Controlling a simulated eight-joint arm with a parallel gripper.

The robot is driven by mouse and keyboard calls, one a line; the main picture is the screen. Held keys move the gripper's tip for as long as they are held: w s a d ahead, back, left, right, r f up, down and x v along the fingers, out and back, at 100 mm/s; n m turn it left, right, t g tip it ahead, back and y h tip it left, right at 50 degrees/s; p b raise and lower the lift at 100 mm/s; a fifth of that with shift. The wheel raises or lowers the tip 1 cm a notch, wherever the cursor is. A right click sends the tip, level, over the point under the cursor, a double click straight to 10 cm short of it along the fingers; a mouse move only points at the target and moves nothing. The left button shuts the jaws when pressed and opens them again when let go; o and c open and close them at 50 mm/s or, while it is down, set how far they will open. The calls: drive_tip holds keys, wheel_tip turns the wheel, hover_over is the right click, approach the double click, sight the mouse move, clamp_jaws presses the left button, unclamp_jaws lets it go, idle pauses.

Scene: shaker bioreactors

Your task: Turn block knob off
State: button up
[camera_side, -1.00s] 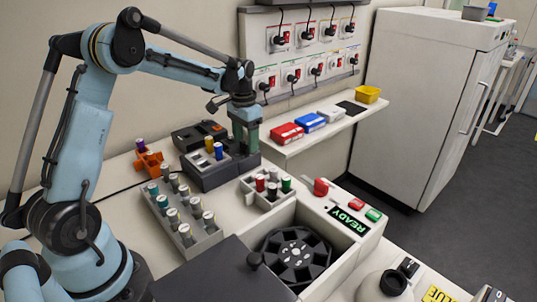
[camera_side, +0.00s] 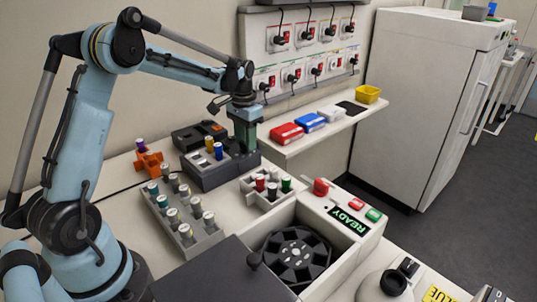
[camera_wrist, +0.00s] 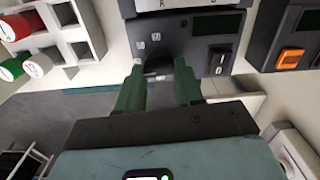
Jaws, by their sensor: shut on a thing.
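The block (camera_side: 207,178) is a dark grey unit holding several vials, left of my gripper in the side view. Its dark front face (camera_wrist: 190,42), with small white marks, a display and a switch, shows at the top of the wrist view. My gripper (camera_wrist: 158,76) has its green fingers shut on the dark block knob (camera_wrist: 157,67) at that front face. The fingers partly hide the knob, so its setting cannot be read. In the side view my gripper (camera_side: 247,140) points down beside the block's right end.
A white rack (camera_side: 273,190) with capped vials stands close in front of the block. A grey vial rack (camera_side: 185,220) is nearer the arm. Another dark unit with an orange switch (camera_wrist: 290,58) is at right in the wrist view. A shelf (camera_side: 345,128) lies behind.

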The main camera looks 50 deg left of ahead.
sight(243, 141)
drive_tip(key=n, duration=0.4)
drive_tip(key=shift+a, duration=0.15)
drive_tip(key=n, duration=0.4)
drive_tip(key=shift+a+n, duration=0.1)
drive_tip(key=shift+n, duration=0.2)
drive_tip(key=n, duration=0.4)
drive_tip(key=shift+s+r+n, duration=0.1)
drive_tip(key=shift+n, duration=0.2)
drive_tip(key=shift+s+a+n, duration=0.1)
drive_tip(key=shift+n, duration=1.7)
drive_tip(key=o, duration=1)
drive_tip(key=shift+o, duration=0.2)
wheel_tip(243, 141, up, 12)
